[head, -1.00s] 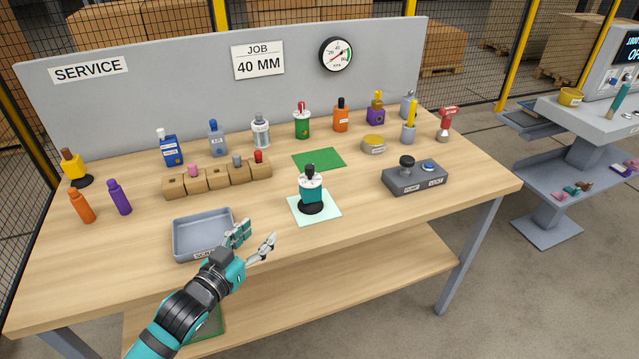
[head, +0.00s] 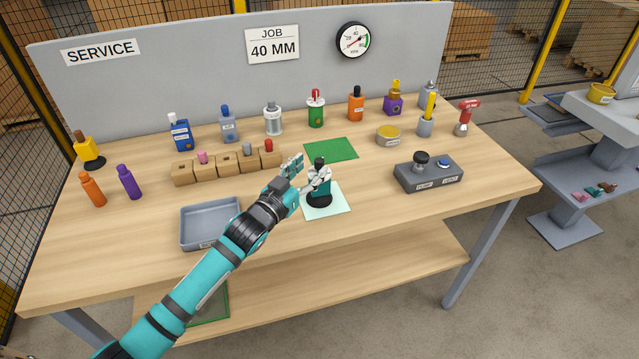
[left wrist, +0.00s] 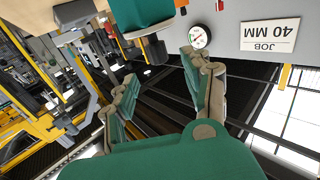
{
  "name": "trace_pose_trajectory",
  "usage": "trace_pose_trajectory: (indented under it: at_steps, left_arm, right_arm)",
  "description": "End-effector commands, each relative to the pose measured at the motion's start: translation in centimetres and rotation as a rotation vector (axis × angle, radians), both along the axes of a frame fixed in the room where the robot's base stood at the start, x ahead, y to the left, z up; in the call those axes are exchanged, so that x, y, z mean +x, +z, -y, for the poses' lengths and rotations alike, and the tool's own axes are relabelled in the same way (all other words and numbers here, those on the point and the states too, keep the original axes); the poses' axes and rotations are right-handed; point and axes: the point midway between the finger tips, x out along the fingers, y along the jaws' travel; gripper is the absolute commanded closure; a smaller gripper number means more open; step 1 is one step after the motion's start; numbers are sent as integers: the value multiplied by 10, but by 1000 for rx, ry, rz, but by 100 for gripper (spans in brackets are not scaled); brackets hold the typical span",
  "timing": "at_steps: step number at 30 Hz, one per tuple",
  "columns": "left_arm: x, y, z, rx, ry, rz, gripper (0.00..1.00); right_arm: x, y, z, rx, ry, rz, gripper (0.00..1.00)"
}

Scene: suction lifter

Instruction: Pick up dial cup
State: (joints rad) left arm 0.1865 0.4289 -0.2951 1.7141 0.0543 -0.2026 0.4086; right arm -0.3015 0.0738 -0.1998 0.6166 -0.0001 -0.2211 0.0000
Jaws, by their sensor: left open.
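A teal device with a black knob and black round base (head: 320,200) stands upright on a pale square plate (head: 341,207) near the middle of the bench. No readable label tells me whether it is the dial cup. My left gripper (head: 305,171) is open beside its upper part, with one finger overlapping it in the head view. I cannot tell whether they touch. In the left wrist view a teal body (left wrist: 142,14) shows at the top edge, beyond the open fingers of my left gripper (left wrist: 160,68). My right gripper is out of view.
A grey tray (head: 184,238) lies at front left. Wooden blocks (head: 182,171) stand behind it. A green mat (head: 331,150) lies behind the device, and a grey control box (head: 428,178) is to its right. Several bottles and tools line the back. The front right bench is clear.

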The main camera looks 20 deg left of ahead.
Motion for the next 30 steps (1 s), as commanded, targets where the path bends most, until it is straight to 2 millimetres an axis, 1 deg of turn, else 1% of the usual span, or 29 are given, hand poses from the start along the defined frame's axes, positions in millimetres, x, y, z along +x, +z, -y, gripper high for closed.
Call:
trace_pose_trajectory:
  at_steps: [1, 4, 9, 12, 15, 21, 30]
  left_arm:
    - [3, 0, 1, 0, 0, -1, 50]
    - [12, -1, 2, 0, 1, -2, 50]
    - [37, -4, 8, 0, 1, 0, 50]
    - [47, -5, 11, 0, 1, 0, 50]
    - [52, -6, 13, 0, 0, 0, 50]
    - [52, -7, 13, 0, 0, -1, 50]
    - [52, -7, 12, 1, 0, -1, 89]
  right_arm:
    - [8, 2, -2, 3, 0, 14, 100]
    - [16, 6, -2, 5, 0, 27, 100]
    - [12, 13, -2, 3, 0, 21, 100]
    - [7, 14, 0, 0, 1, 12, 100]
    - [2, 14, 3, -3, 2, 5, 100]
    - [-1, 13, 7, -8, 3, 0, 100]
    - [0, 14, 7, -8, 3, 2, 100]
